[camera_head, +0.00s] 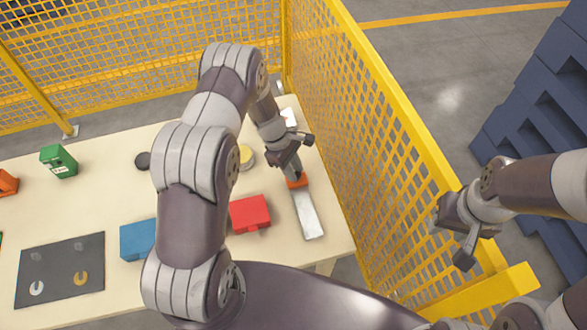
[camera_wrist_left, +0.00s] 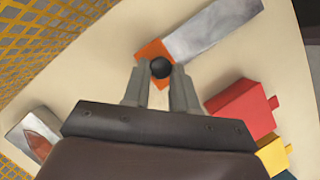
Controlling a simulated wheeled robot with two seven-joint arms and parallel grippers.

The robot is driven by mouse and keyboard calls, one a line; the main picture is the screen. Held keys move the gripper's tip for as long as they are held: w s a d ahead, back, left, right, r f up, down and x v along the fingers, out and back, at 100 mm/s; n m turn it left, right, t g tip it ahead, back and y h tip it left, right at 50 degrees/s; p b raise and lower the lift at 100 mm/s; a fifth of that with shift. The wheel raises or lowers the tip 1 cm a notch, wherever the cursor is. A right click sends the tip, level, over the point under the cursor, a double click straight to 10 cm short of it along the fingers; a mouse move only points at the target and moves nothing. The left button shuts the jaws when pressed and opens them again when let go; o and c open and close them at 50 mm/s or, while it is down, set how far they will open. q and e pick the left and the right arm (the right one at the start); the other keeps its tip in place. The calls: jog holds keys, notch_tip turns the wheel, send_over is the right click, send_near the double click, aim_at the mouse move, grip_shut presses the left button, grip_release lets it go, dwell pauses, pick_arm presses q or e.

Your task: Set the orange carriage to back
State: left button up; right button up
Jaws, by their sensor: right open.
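The orange carriage (camera_head: 298,182) sits on a silver rail (camera_head: 308,214) near the right end of the table. It is at the far end of the visible rail, with bare rail on its near side. In the left wrist view the carriage (camera_wrist_left: 152,50) has a round black knob (camera_wrist_left: 160,68), and the rail (camera_wrist_left: 214,32) runs to the upper right. My left gripper (camera_head: 294,172) is lowered over the carriage. Its fingers (camera_wrist_left: 160,78) are closed around the knob, hiding part of the carriage. My right gripper (camera_head: 456,232) is open and empty, right of the yellow fence.
A red block (camera_head: 249,213) and a blue block (camera_head: 138,239) stand left of the rail. A pale plate (camera_head: 289,115) lies beyond my left gripper. The yellow mesh fence (camera_head: 365,130) runs close along the table's right side. A dark mat (camera_head: 62,283) lies front left.

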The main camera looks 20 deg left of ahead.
pick_arm(q)
jog(key=o, duration=0.4)
jog(key=shift+w+a+r, duration=0.1)
jog(key=shift+w+r, duration=0.05)
jog(key=shift+w, duration=0.15)
jog(key=shift+o, duration=0.2)
jog(key=shift+s, duration=0.1)
jog(key=shift+r, duration=0.2)
jog(key=b+v, duration=0.2)
jog(key=v, duration=1)
jog(key=shift+r, duration=0.1)
